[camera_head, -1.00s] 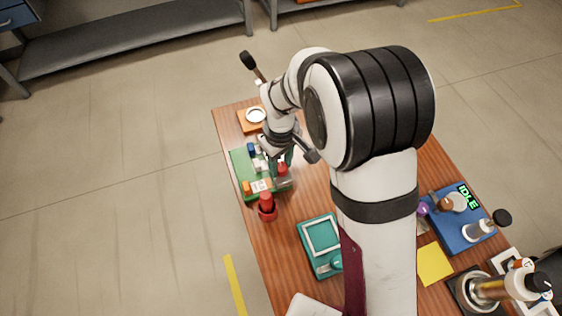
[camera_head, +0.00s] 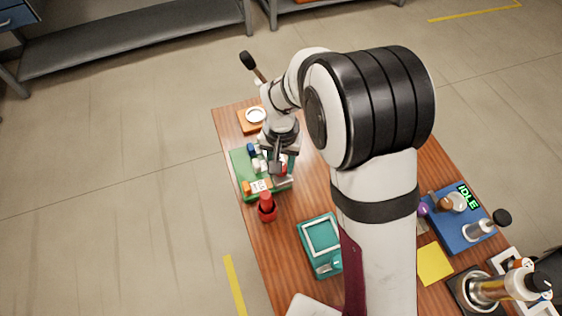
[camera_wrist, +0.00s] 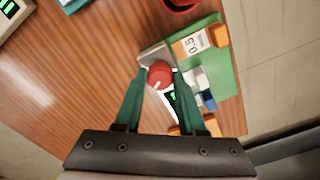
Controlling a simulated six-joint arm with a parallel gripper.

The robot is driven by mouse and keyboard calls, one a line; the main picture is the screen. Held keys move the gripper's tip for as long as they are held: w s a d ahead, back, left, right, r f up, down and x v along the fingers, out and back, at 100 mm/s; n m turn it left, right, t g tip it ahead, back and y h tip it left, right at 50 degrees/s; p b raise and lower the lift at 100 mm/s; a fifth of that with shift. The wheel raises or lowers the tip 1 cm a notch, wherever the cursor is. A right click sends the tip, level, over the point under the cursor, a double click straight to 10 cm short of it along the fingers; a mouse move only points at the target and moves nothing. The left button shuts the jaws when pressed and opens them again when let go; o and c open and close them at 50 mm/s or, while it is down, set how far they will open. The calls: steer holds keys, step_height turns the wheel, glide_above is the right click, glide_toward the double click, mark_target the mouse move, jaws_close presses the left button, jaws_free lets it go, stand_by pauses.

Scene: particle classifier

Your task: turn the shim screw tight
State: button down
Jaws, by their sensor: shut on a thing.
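In the wrist view the shim screw's red round head (camera_wrist: 160,72) sits between the two teal fingertips of my gripper (camera_wrist: 161,80). The fingers are shut on its sides. The screw is on a grey metal block (camera_wrist: 151,53) at the edge of the green board (camera_wrist: 216,62). A small green-lit display (camera_wrist: 171,97) shows partly between the fingers. In the head view my gripper (camera_head: 284,163) is over the right side of the green board (camera_head: 239,165), and the wrist hides most of the screw. Its thread is hidden.
On the board are an orange block with a white label (camera_wrist: 193,41) and small white and blue parts. A red cup-like holder (camera_head: 267,208) stands just in front. A teal device (camera_head: 320,240) and a blue station reading IDLE (camera_head: 455,225) stand to the right.

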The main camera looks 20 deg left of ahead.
steer(key=m, duration=0.5)
steer(key=shift+m, duration=0.4)
stand_by(0.4)
steer(key=c, duration=0.5)
jaws_free()
step_height(320, 180, up, 16)
